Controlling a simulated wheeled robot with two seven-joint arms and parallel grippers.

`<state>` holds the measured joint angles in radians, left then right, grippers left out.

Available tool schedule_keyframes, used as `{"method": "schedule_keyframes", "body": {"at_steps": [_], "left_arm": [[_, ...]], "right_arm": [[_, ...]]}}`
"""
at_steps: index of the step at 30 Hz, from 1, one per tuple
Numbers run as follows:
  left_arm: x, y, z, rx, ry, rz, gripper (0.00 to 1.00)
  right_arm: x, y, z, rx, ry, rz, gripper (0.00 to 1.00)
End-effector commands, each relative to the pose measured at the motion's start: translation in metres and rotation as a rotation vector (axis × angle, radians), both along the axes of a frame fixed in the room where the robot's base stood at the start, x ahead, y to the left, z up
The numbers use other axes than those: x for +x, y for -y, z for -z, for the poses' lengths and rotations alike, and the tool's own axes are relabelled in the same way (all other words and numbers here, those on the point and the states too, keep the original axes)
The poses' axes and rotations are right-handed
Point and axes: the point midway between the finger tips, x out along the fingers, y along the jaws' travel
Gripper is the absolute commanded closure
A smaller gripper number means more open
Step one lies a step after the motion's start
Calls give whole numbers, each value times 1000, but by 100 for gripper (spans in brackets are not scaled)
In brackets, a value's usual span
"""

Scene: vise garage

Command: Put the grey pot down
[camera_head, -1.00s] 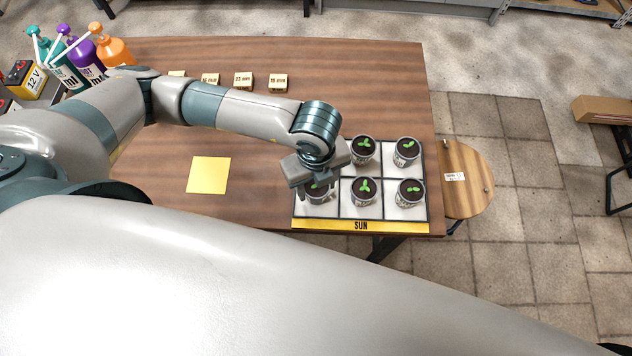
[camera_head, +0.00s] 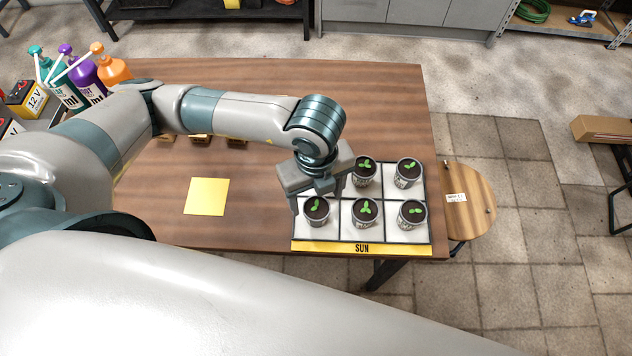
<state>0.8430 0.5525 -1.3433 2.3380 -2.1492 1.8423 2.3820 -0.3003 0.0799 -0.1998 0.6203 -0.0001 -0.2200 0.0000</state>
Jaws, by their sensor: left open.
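Several grey pots with dark soil and green seedlings stand upright on a white, black-lined tray (camera_head: 339,238) with a yellow "SUN" strip. The front-left grey pot (camera_head: 317,212) is in its cell, just below and in front of my left gripper (camera_head: 318,188). Beside it in the front row are a middle pot (camera_head: 365,212) and a right pot (camera_head: 411,214). Behind are a back-middle pot (camera_head: 365,171) and a back-right pot (camera_head: 408,171). My left gripper is open, its fingers mostly hidden, and it covers much of the back-left cell. My right gripper is not in view.
A yellow square (camera_head: 207,196) lies on the wooden table (camera_head: 250,222), with clear wood around it. Small labelled blocks (camera_head: 200,139) are partly behind my left arm. Colored bottles (camera_head: 85,75) stand at the far left. A round stool (camera_head: 468,200) is beside the table's right edge.

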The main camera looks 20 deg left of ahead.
Motion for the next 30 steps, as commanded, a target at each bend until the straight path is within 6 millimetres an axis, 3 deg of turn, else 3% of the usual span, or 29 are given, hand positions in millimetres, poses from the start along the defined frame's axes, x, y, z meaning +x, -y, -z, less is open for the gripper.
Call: {"method": "schedule_keyframes", "body": {"at_steps": [6, 12, 30], "left_arm": [[1, 1, -37, -2, 5, 2, 34], [0, 0, -58, -1, 2, 1, 34], [0, 0, -63, 1, 1, 0, 34]], "right_arm": [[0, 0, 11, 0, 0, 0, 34], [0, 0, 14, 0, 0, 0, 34], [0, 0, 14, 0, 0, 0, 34]]}}
